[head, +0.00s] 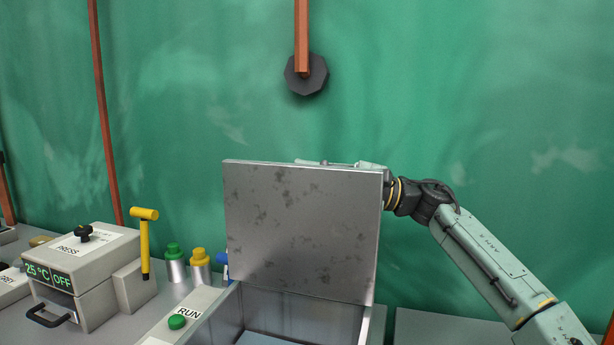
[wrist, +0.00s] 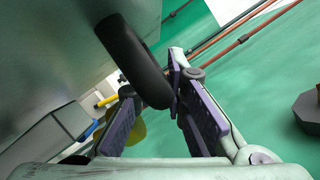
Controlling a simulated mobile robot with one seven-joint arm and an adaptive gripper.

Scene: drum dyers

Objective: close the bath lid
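The bath lid (head: 300,235) is a scuffed grey metal plate standing upright, open, above the bath (head: 300,310). The bath's inside shows below it. My arm reaches behind the lid from the right; only a sliver of my gripper (head: 345,164) shows over its top edge. In the wrist view the lid's grey underside or back (wrist: 50,50) fills the upper left. A thick black handle bar (wrist: 132,55) lies across the gap between the purple-padded fingers of my gripper (wrist: 151,78). The fingers are apart. I cannot tell whether they touch the bar.
Left of the bath are a RUN panel with a green button (head: 177,322), a green-capped bottle (head: 175,263), a yellow-capped bottle (head: 200,265), a yellow lever (head: 145,240) and a PRESS box (head: 85,270). A dark pulley (head: 305,75) hangs above the lid.

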